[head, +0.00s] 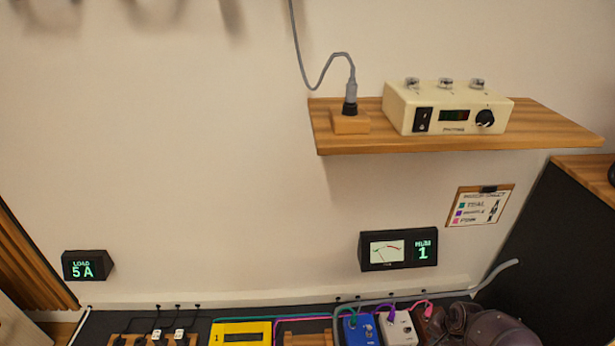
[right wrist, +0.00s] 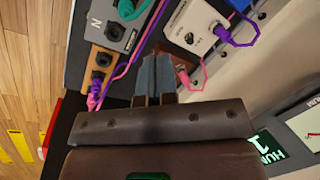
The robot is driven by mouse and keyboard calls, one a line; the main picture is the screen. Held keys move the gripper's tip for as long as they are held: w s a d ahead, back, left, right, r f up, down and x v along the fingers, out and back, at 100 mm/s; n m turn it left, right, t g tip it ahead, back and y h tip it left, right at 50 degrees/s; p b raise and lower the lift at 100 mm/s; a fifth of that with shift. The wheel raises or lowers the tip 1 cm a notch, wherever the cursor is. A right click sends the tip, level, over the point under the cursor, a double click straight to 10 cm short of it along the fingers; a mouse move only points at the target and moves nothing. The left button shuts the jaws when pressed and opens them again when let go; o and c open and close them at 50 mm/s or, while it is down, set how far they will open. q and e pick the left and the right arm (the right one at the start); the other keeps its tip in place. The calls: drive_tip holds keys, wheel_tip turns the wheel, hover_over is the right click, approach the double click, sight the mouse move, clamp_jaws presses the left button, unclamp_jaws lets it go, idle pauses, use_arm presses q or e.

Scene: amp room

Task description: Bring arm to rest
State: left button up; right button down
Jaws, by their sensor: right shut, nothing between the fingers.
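My right gripper (right wrist: 155,68) shows in the right wrist view with its two dark fingers side by side and closed, with nothing held between them. It hangs over the pedal board, with a white pedal (right wrist: 195,22) and a grey box (right wrist: 112,32) beyond the fingertips. In the head view my right gripper (head: 458,320) is at the lower right edge, close to the pedals and partly cut off by the frame. My left gripper is not in view.
A wooden shelf (head: 340,140) carries a cream power unit (head: 445,105). Below it are a meter display (head: 398,249) and a clipboard (head: 480,206). A load display (head: 86,265) is at left. Blue (head: 360,330) and yellow (head: 240,333) pedals with cables line the bottom. The wall's middle is bare.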

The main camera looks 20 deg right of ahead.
drive_tip(key=s+a+r+n+t+h, duration=0.1)
drive_tip(key=s+a+r+n+t, duration=0.2)
drive_tip(key=s+a+r+n, duration=0.45)
drive_tip(key=s+a+r+n+t, duration=0.2)
drive_tip(key=s+a+r+n, duration=0.2)
drive_tip(key=s+r+n, duration=0.5)
drive_tip(key=s+a+r+n+t+y, duration=0.1)
drive_tip(key=s+a+r+n+t, duration=0.1)
drive_tip(key=s+a+r+n, duration=0.4)
drive_tip(key=shift+w+a+m+h, duration=0.5)
drive_tip(key=shift+w+a+m, duration=0.8)
drive_tip(key=shift+a+m, duration=2.2)
use_arm(q)
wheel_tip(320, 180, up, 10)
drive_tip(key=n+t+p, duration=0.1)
drive_tip(key=p, duration=1.1)
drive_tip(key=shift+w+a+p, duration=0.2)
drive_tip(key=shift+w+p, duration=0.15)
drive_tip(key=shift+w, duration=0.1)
use_arm(e)
wheel_tip(320, 180, up, 11)
drive_tip(key=m+t, duration=0.1)
drive_tip(key=t, duration=0.1)
drive_tip(key=shift+w+d, duration=0.2)
drive_tip(key=shift+d, duration=0.1)
